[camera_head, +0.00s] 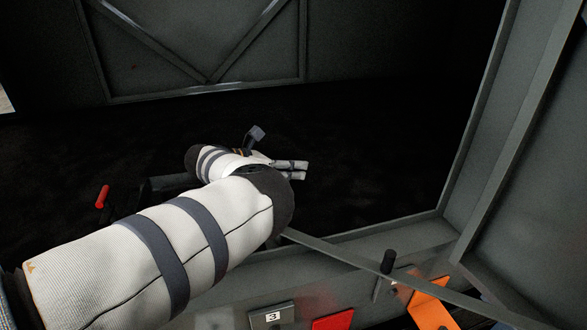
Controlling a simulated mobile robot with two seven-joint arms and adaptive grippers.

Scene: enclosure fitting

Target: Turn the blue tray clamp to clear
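No part that is clearly a blue tray clamp can be made out. A small grey-blue block (257,132) stands up just beyond my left wrist; I cannot tell if it belongs to my gripper or to the enclosure. My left gripper (300,169) is over the dark interior, fingers pointing right, with nothing visible between them. The two fingers lie close together with a narrow dark gap, so open or shut is unclear. My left forearm hides the lower left of the scene. My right gripper is not in view.
A red handle (103,196) is at the left. A black knob (388,262) stands by a long flat bar at the front wall. An orange plate (430,303), a red plate (333,321) and a "3" label (272,316) are at the bottom. Grey walls enclose the dark interior.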

